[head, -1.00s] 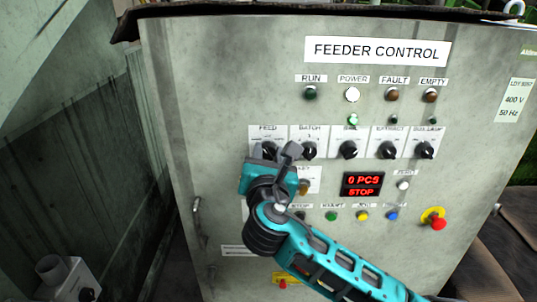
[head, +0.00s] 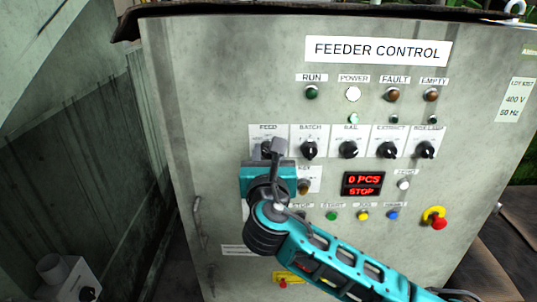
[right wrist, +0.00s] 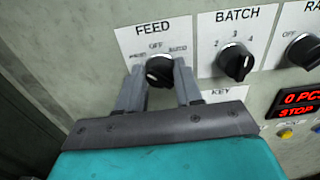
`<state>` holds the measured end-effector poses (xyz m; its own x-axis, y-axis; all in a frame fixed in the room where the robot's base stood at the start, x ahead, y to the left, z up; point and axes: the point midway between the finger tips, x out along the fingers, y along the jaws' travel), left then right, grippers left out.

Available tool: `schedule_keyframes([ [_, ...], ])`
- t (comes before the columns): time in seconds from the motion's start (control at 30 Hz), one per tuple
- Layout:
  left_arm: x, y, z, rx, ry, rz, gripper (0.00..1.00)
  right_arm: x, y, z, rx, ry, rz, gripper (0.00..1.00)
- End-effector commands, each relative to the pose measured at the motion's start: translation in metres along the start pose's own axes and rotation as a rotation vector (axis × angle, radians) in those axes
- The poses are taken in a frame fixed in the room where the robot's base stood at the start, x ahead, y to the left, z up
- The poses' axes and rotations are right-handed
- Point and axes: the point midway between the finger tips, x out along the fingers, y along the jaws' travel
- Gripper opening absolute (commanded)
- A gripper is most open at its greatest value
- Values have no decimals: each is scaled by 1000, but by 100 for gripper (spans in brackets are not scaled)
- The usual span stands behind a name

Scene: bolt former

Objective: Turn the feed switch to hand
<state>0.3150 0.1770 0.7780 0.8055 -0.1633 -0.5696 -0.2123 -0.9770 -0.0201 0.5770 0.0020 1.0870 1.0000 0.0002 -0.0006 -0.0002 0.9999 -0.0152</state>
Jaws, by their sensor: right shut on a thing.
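The feed switch (right wrist: 160,70) is a black rotary knob on a white plate marked FEED, with OFF at the top, a blurred label at left and AUTO at right. My right gripper (right wrist: 160,85) has its two grey fingers on either side of this knob and is shut on it. In the head view my right gripper (head: 268,150) covers most of the knob, at the left end of the switch row. Which mark the knob points to is hard to tell. My left gripper is not in view.
The batch switch (head: 309,150) sits close to the right of my gripper, with more black knobs along the row. Below are a red display (head: 362,184) reading 0 PCS and STOP, several push buttons and a red emergency stop (head: 434,217). A door handle (head: 197,216) is at the left.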

Motion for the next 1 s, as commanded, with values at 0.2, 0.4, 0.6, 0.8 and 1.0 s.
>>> schedule_keyframes([
  [0.2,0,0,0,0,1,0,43,0,0,1,-1,-2,-1,54],
  [0.4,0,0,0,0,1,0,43,0,0,0,0,-1,0,60],
  [0.6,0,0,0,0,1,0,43,-5,0,0,0,-1,0,60],
  [0.8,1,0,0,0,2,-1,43,-34,0,-1,1,0,3,60],
  [1.0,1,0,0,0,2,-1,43,-80,0,0,2,1,3,60],
])
